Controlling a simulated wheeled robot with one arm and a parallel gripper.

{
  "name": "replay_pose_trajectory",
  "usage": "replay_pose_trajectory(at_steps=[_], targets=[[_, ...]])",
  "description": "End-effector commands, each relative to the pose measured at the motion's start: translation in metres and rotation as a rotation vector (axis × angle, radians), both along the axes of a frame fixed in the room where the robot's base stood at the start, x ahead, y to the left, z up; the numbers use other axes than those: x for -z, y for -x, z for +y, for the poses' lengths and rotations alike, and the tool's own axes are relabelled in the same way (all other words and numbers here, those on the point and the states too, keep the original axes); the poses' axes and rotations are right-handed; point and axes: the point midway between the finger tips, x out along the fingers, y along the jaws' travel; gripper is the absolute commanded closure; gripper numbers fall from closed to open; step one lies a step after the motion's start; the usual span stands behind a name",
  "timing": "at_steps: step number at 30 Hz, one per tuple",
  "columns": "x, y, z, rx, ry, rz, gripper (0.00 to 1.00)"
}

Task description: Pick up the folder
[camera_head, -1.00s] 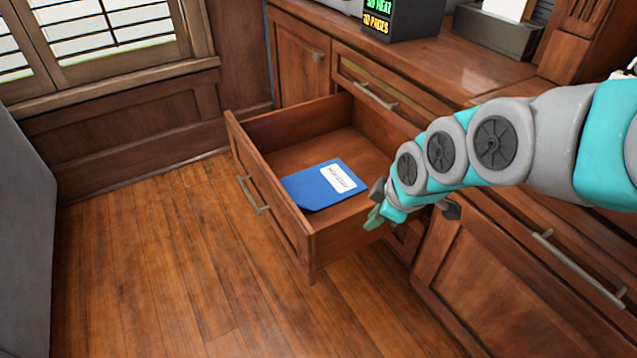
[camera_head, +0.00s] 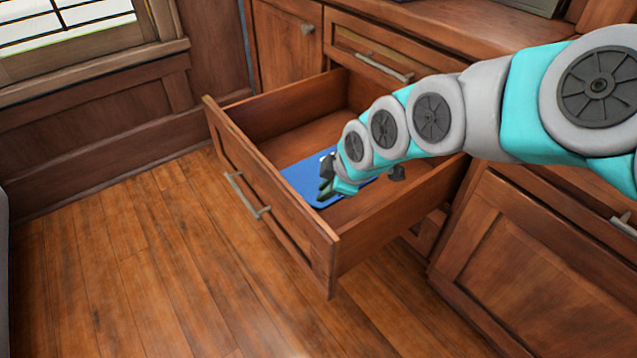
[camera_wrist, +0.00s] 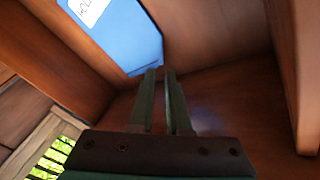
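The blue folder (camera_head: 303,178) lies flat on the floor of the pulled-out wooden drawer (camera_head: 300,234). My arm and gripper hide much of it in the head view. In the wrist view the folder (camera_wrist: 127,38) shows at the top, with a white label partly cut off by the frame edge. My gripper (camera_head: 327,184) is over the drawer, in front of the folder in the head view. In the wrist view my gripper (camera_wrist: 160,72) has a narrow gap between its two fingers and nothing in it. The fingertips appear near the folder's edge; I cannot tell whether they touch it.
The drawer's walls surround the folder, and its front has a metal handle (camera_head: 246,194). Wooden cabinets (camera_head: 530,245) stand to the right under a countertop (camera_head: 450,28). The wooden floor (camera_head: 130,260) at the left is clear. A window (camera_head: 70,20) is at the upper left.

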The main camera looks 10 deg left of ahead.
Motion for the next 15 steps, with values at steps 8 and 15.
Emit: replay_pose_trajectory(at_steps=[8, 15], targets=[[0.025, -0.003, 0.004, 0.0, 0.001, 0.002, 0.85], [0.04, -0.009, 0.012, 0.0, 0.0, 0.0, 0.85]])
